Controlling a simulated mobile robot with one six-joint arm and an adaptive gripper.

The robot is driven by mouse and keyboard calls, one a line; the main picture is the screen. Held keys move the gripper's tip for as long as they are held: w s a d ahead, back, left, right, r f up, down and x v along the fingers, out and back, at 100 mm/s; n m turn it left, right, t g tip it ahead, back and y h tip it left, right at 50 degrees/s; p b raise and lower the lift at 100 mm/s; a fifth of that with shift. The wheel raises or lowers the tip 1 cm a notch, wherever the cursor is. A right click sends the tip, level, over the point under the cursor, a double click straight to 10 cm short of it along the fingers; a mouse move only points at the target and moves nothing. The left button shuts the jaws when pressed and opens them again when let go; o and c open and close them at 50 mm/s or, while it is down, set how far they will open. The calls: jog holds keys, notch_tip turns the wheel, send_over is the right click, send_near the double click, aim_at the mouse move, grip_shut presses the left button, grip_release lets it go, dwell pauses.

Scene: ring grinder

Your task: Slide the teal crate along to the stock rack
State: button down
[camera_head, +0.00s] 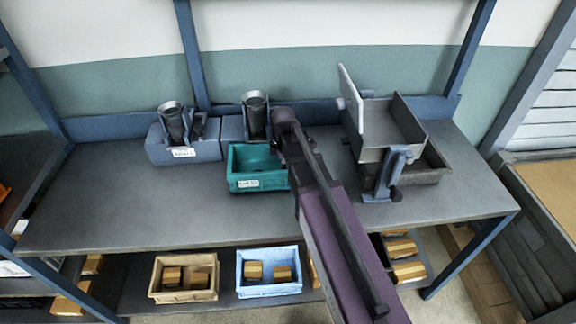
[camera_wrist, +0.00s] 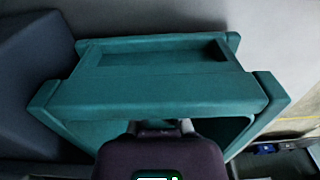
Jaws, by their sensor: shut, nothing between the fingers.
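The teal crate (camera_head: 272,179) stands upright on the grey workbench (camera_head: 120,215), left of the middle, with a pale label on its front. It fills much of the wrist view (camera_wrist: 160,92). My gripper (camera_wrist: 160,127) is shut with nothing held, close against or just beside the crate; I cannot tell whether they touch. In the head view my arm comes from the lower right and its end is at the crate's right side, hiding that side and the fingertips. I cannot identify which shelving is the stock rack.
Two grey-blue grinder units (camera_head: 185,147) stand behind and left of the crate. A metal hopper machine (camera_head: 405,130) stands to the right. The bench's front left is clear. Below are a tan bin (camera_head: 183,293) and a light blue bin (camera_head: 268,288) with boxes.

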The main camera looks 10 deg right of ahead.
aim_at(271, 164)
jog(key=shift+a, duration=0.15)
jog(key=shift+w+a, duration=0.1)
jog(key=shift+a, duration=0.65)
jog(key=shift+a+r+p, duration=0.3)
jog(key=shift+a, duration=0.25)
jog(key=shift+a+r+p, duration=0.25)
jog(key=shift+a, duration=0.3)
notch_tip(271, 164, up, 9)
jog(key=p, duration=0.9)
jog(key=shift+d, duration=0.1)
jog(key=s+d+m, duration=0.8)
jog(key=s+m, duration=0.5)
jog(key=m, duration=0.4)
jog(key=shift+s+d, duration=0.35)
jog(key=shift+s, duration=0.05)
